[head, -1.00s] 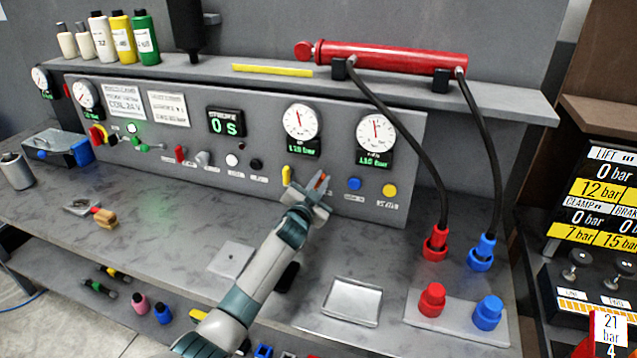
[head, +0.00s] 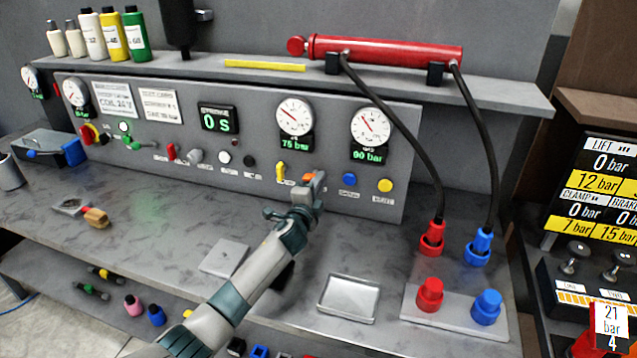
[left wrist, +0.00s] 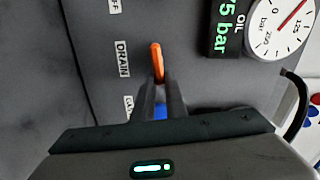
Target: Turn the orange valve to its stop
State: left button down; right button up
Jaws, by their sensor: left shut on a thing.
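The orange valve (head: 308,178) is a small lever on the lower part of the grey panel, between a yellow lever and a blue knob. My left gripper (head: 315,187) is at it, with its fingers shut on the lever. In the left wrist view the orange valve (left wrist: 156,60) sticks out beyond the fingertips of my left gripper (left wrist: 158,92), beside the label DRAIN. The fingers hide its lower part. My right gripper is not in view.
A yellow lever (head: 280,172) stands just left of the valve, and a blue knob (head: 349,179) and yellow knob (head: 385,185) lie to its right. Black hoses hang from the red cylinder (head: 390,50). A metal tray (head: 348,299) lies on the bench below.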

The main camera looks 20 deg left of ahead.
pick_arm(q)
jog(key=shift+f+m, duration=0.15)
jog(key=shift+m, duration=0.45)
jog(key=c, duration=1.8)
grip_release()
jog(key=shift+s, duration=0.1)
jog(key=s+b, duration=0.3)
jog(key=s, duration=1.4)
jog(key=shift+a, duration=0.3)
jog(key=shift+s+f, duration=0.15)
jog(key=shift+s, duration=0.05)
